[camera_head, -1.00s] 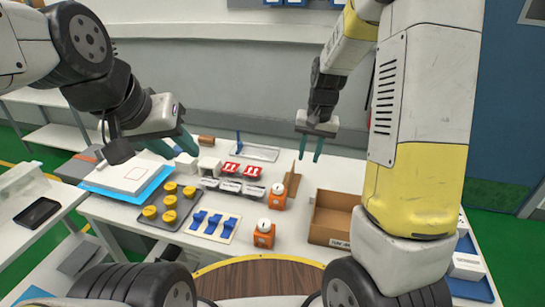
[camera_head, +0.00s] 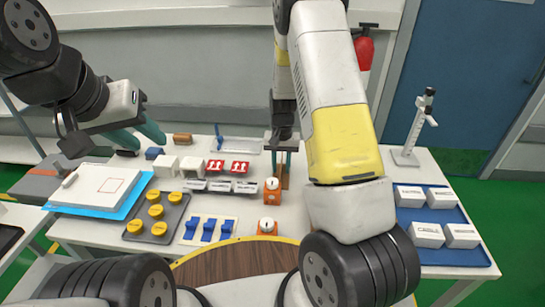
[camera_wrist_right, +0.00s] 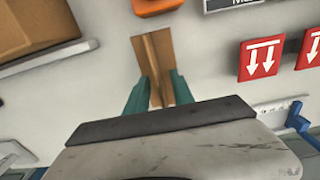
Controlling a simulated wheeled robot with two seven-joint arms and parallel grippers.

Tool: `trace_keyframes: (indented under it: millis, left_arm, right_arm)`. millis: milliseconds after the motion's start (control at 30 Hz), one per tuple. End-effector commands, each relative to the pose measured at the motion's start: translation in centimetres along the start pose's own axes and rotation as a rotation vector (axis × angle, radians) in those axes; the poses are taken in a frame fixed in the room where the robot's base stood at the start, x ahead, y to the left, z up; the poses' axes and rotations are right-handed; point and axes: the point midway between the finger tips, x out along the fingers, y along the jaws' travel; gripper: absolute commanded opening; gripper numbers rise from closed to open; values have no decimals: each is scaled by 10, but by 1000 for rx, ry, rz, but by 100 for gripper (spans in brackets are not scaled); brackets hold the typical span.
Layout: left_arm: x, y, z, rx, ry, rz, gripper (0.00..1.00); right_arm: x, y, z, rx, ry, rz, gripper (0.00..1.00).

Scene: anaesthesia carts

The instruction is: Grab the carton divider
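The carton divider (camera_head: 284,176) is a brown cardboard piece standing on the white table behind the orange devices. It also shows in the right wrist view (camera_wrist_right: 155,62), with a fold line down its middle. My right gripper (camera_head: 282,150) points down over it, its green fingers on either side of the divider. In the right wrist view the fingers (camera_wrist_right: 160,78) are apart, and I cannot see firm contact. My left gripper (camera_head: 148,142) is open and empty above the table's left back. A brown carton (camera_wrist_right: 40,25) shows in the right wrist view; my right arm hides it in the head view.
Two orange devices (camera_head: 268,226) stand in front of the divider. Red arrow boxes (camera_head: 240,167), blue clips (camera_head: 208,229) and a tray of yellow discs (camera_head: 158,218) lie left. A blue tray (camera_head: 455,257) with white boxes is right, before a stand (camera_head: 412,130).

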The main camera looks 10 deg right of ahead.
Motion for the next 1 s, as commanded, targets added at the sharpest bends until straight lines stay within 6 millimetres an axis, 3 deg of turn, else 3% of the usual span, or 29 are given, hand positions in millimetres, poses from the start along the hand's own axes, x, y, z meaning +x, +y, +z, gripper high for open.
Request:
trace_keyframes:
  millis: [100, 333, 500, 867, 1000]
  left_arm:
    - [0, 0, 0, 0, 0, 0, 36]
    - [0, 0, 0, 0, 0, 0, 36]
    - [0, 0, 0, 0, 0, 0, 36]
    - [0, 0, 0, 0, 0, 0, 36]
    - [0, 0, 0, 0, 0, 0, 36]
  right_arm:
    - [10, 0, 0, -1, 0, 0, 29]
    - [12, 0, 0, -1, 1, -1, 29]
    - [12, 0, 0, -2, 1, -1, 0]
    - [11, 0, 0, -2, 2, -1, 0]
    - [2, -1, -1, -1, 4, -2, 0]
